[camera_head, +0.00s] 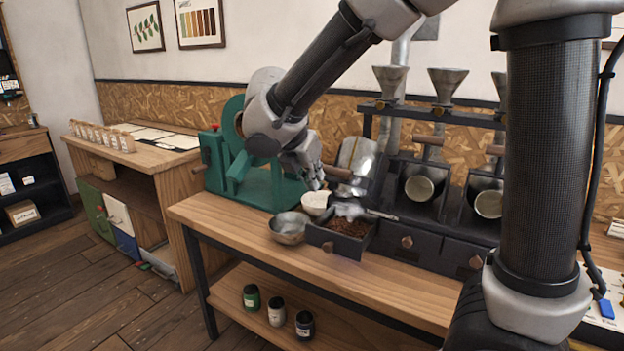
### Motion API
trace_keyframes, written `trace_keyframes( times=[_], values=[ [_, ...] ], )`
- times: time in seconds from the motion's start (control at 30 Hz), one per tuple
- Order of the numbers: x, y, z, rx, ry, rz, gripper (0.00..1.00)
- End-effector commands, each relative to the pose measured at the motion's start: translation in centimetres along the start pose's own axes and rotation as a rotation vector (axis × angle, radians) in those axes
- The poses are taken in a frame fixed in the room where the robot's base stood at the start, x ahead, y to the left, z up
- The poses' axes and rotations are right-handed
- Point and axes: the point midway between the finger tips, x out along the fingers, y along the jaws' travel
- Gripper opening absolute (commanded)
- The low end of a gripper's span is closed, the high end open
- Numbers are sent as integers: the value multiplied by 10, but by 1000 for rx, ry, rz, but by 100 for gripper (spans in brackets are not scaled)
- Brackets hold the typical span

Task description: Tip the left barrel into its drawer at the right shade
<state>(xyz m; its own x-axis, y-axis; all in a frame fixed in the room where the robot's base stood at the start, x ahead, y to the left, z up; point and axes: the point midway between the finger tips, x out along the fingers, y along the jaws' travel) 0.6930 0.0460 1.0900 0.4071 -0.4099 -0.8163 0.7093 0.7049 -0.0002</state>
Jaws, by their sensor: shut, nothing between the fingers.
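The left barrel (357,156) is a metal cylinder in the roaster row. It is tipped, its side showing and its mouth not visible, unlike its neighbours. Its wooden handle (338,173) points toward my gripper (318,183). My gripper is shut and empty beside the handle; I cannot tell whether they touch. The left drawer (326,241) is pulled out below the barrel, with dark brown beans (347,226) in it. A pale grey shape with a thin rod, perhaps a scoop (350,210), is over the drawer's back part.
The middle barrel (419,188) and right barrel (488,204) face forward above closed drawers. A metal bowl (289,228) and white cup (314,203) stand left of the open drawer. A green machine (250,180) stands behind them. A shade chart (200,23) hangs on the wall.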

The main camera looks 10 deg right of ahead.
Motion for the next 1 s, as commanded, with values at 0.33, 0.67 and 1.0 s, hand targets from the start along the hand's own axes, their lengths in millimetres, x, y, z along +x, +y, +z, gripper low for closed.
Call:
trace_keyframes(
  times=[0.33, 0.67, 1.0],
  values=[
    [-5, 0, 13, 6, 53, 1, 0],
    [-16, 1, 69, 14, 286, 2, 0],
    [-9, 0, 141, 11, 607, 0, 0]
  ],
)
